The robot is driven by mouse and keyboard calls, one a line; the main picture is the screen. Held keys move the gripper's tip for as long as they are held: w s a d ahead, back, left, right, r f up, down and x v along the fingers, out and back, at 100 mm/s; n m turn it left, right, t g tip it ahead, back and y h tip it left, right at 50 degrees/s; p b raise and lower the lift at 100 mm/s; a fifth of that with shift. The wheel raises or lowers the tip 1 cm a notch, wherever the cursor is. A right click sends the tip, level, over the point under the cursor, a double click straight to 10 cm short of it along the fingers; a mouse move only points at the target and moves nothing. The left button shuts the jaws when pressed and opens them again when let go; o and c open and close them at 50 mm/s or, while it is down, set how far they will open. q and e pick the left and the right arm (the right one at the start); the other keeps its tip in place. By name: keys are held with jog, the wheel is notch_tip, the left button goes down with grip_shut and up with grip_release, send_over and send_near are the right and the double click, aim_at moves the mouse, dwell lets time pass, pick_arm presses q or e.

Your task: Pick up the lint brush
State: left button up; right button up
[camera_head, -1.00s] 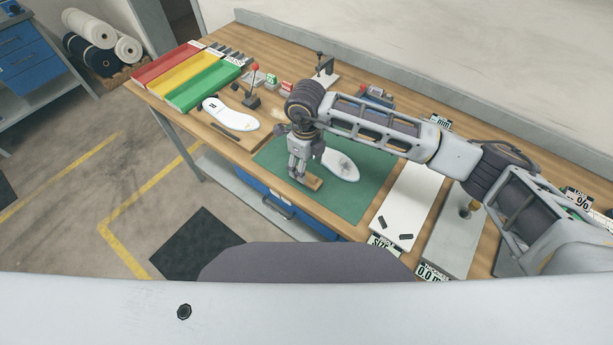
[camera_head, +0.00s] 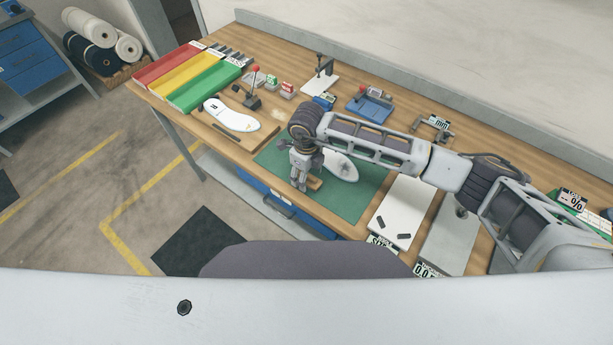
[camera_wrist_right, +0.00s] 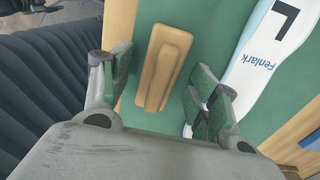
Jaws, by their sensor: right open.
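The lint brush (camera_wrist_right: 163,68) is a wooden block with a raised, rounded handle, lying on the green mat (camera_head: 342,205). In the head view only part of the brush (camera_head: 315,183) shows beside my fingers. My right gripper (camera_head: 301,184) points down over the mat's near left part. In the right wrist view my right gripper (camera_wrist_right: 160,90) is open, with one finger on each side of the brush and gaps between. It holds nothing. My left gripper is not in view.
A white insole (camera_head: 341,166) marked L lies close to the brush on the mat. Another insole (camera_head: 231,114) lies on a wooden board to the left. A white panel (camera_head: 409,205) is right of the mat. Red, yellow and green trays (camera_head: 207,88) stand at the far left.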

dwell(0.4)
jog(key=c, duration=1.1)
jog(key=shift+r+b, duration=0.95)
jog(key=shift+r, duration=4)
jog(key=o, duration=0.4)
jog(key=c, duration=0.3)
